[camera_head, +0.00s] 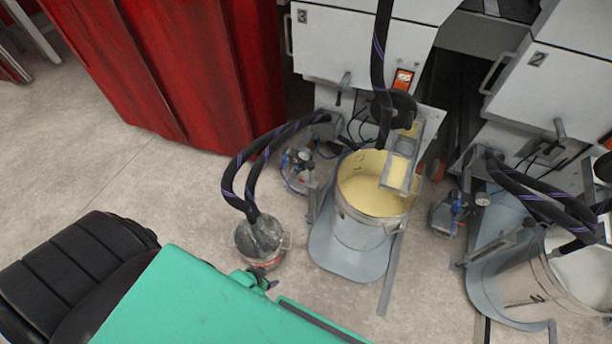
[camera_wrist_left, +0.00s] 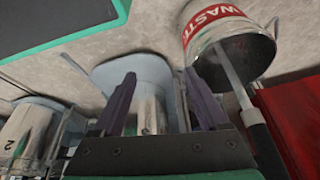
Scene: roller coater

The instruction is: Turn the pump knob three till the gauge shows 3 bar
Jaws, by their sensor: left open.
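The pump of station three (camera_head: 298,170) stands on the floor left of the yellow-filled bucket (camera_head: 350,232), with a small round gauge (camera_head: 304,155) on top. The gauge reading and the knob are too small to make out. My left gripper (camera_head: 268,284) is low in the head view, just past the green body part and below the small waste bucket, well apart from the pump in the picture. In the left wrist view its two dark fingers (camera_wrist_left: 160,85) are spread, with nothing held between them. My right gripper is not in view.
The waste bucket (camera_head: 262,258) holds two black hoses (camera_head: 250,180) that arch left of the pump. It shows in the left wrist view (camera_wrist_left: 208,47) at upper right. A red curtain (camera_head: 180,70) hangs behind. Station two's pump (camera_head: 447,217) is right. Floor (camera_head: 160,190) at left is clear.

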